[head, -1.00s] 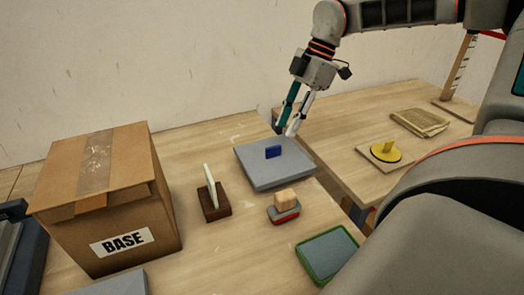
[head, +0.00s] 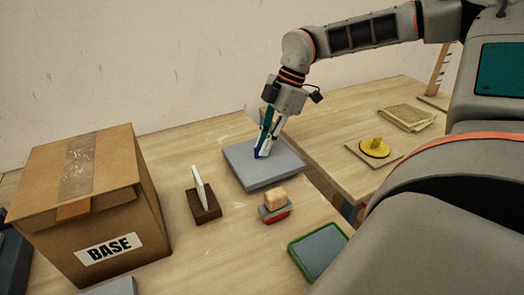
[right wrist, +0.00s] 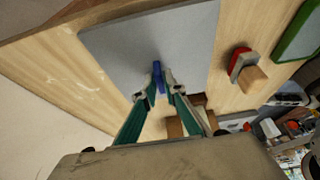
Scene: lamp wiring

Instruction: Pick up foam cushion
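The foam cushion appears to be the flat grey slab (head: 284,173) with a small upright blue grip on top; it lies on the table in the middle of the head view. It also shows at the top of the right wrist view (right wrist: 190,38). My right gripper (head: 262,154) points down at the blue grip. In the right wrist view, the fingertips of my right gripper (right wrist: 160,88) lie on either side of the blue grip (right wrist: 158,75), very near it. Whether both press on it is unclear. The slab appears to rest on the table. My left gripper is out of view.
A cardboard box (head: 120,215) marked BASE stands at left. A dark wooden block (head: 205,212) holding a pale plate and a red-and-grey block with a tan top (head: 275,205) are near the slab. A green-rimmed pad (head: 319,250) lies in front. A yellow-knobbed board (head: 375,150) sits at right.

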